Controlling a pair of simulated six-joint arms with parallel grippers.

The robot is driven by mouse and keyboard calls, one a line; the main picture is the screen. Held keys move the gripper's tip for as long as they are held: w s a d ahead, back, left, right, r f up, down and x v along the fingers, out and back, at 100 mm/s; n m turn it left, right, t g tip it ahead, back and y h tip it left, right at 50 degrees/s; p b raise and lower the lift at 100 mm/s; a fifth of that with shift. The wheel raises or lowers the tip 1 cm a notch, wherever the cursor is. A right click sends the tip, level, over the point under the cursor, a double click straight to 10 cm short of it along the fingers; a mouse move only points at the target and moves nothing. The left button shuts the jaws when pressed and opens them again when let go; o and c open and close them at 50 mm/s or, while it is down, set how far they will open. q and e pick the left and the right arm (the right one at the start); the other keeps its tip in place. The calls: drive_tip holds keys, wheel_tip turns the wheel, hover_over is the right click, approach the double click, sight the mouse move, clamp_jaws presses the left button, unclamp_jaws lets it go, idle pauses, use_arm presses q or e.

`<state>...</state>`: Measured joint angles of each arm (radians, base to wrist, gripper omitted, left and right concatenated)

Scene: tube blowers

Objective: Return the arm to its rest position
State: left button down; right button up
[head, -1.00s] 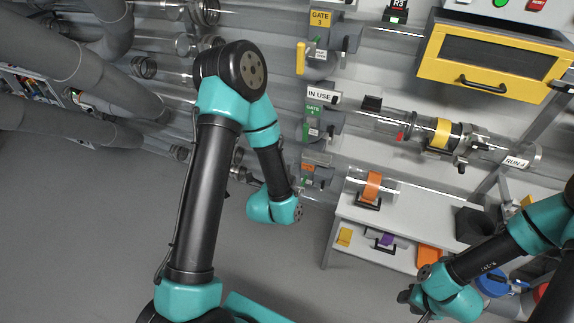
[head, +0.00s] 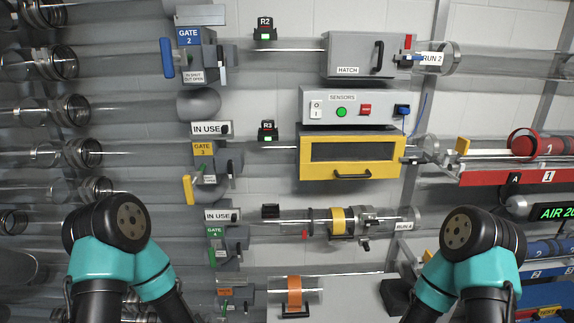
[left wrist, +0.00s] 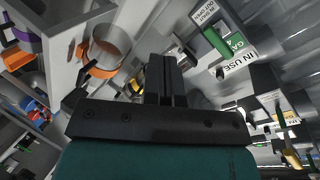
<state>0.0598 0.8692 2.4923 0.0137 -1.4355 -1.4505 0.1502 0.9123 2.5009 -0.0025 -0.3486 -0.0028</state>
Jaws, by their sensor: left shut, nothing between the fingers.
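My left gripper (left wrist: 166,66) shows in the left wrist view, its two dark fingers together and nothing between them. It points past the GATE 4 block (left wrist: 222,42) and a clear tube piece with an orange band (left wrist: 103,50), apart from both as far as I can tell. In the head view my left arm (head: 107,250) is folded, elbow up at lower left, and its gripper is below the picture edge. My right arm (head: 468,250) is folded in a mirrored pose at lower right; its gripper is out of view.
Clear tubes run along the wall with the GATE 2 (head: 190,52), GATE 3 and GATE 4 blocks. A yellow-framed hatch (head: 350,170), a grey hatch (head: 350,55) and a sensor box (head: 345,107) hang mid-wall. A red rack (head: 510,177) stands at right.

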use_arm(q)
drive_tip(key=s+d+f+n+g+h, duration=0.2)
drive_tip(key=s+f+n+g+h, duration=0.1)
drive_tip(key=s+f+n+g, duration=0.9)
drive_tip(key=s+n+g, duration=0.1)
drive_tip(key=s+n, duration=0.1)
drive_tip(key=s, duration=0.3)
drive_tip(key=shift+d+f+n, duration=0.35)
drive_tip(key=shift+f+n, duration=0.05)
